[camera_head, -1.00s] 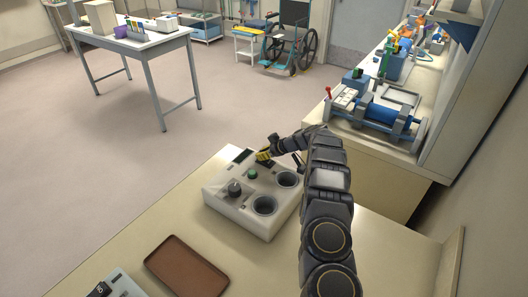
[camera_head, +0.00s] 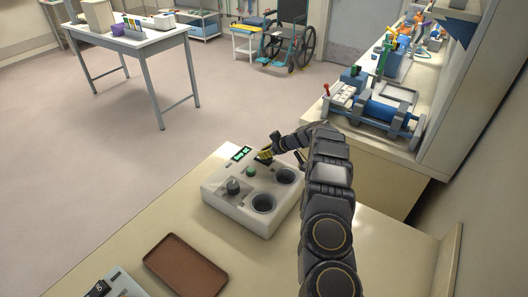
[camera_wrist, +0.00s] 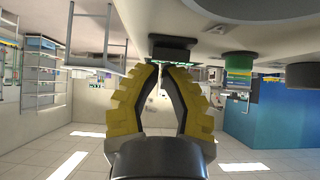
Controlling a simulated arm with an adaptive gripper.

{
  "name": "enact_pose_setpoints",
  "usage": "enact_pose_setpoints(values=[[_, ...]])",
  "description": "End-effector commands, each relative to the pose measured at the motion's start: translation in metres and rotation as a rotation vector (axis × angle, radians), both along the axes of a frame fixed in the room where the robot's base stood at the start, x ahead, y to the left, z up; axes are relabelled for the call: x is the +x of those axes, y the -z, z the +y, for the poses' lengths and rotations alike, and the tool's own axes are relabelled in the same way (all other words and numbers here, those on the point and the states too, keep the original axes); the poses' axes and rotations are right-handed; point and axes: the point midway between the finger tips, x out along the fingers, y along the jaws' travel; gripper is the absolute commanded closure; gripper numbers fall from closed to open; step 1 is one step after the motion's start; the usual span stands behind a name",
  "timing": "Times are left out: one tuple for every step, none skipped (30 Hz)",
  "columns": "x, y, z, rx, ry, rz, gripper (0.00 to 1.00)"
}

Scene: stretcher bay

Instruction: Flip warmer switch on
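The warmer is a pale box (camera_head: 218,195) on the counter, with a lit green display (camera_head: 241,153), a green round button (camera_head: 250,171), a dark knob (camera_head: 233,187) and two dark round wells. My gripper (camera_head: 264,156), with yellow-and-black fingers, is at the box's far edge beside the display. It covers the black switch there in the head view. In the wrist view, which is upside down, the fingertips of my gripper (camera_wrist: 165,66) come together just at a black switch-like part (camera_wrist: 173,49) on the pale panel. The fingers look shut, with nothing visible between them.
A brown tray (camera_head: 186,268) lies on the counter in front of the box, with another device (camera_head: 118,286) at the lower left. A side counter at right holds a blue cylinder device (camera_head: 385,114). A white table (camera_head: 140,38) and wheelchair (camera_head: 288,40) stand beyond.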

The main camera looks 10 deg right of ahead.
Motion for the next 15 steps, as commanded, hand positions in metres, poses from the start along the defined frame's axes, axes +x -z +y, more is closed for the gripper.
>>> enact_pose_setpoints(values=[[0.0, 0.0, 0.0, 0.0, 0.0, 0.0, 1.0], [0.0, -0.001, 0.0, 0.0, 0.0, 0.0, 1.0], [0.0, -0.002, 0.0, 0.001, 0.0, -0.001, 1.0], [0.001, -0.003, 0.0, 0.001, 0.0, -0.001, 1.0], [0.001, -0.006, 0.001, 0.001, 0.0, -0.001, 1.0], [0.001, -0.01, 0.001, 0.001, 0.0, -0.001, 1.0], [0.002, -0.014, 0.002, 0.0, 0.0, -0.002, 1.0], [0.003, -0.02, 0.002, 0.0, -0.001, -0.004, 1.0], [0.004, -0.028, 0.003, 0.0, -0.001, -0.005, 1.0], [0.005, -0.034, 0.003, 0.001, -0.001, -0.007, 1.0], [0.005, -0.041, 0.004, 0.0, -0.001, -0.006, 1.0], [0.003, -0.049, 0.002, 0.0, 0.001, -0.005, 1.0], [0.0, -0.053, -0.001, 0.002, 0.002, -0.003, 1.0], [-0.003, -0.058, -0.004, 0.002, 0.002, -0.003, 1.0], [-0.007, -0.065, -0.007, 0.003, 0.002, -0.002, 1.0]])
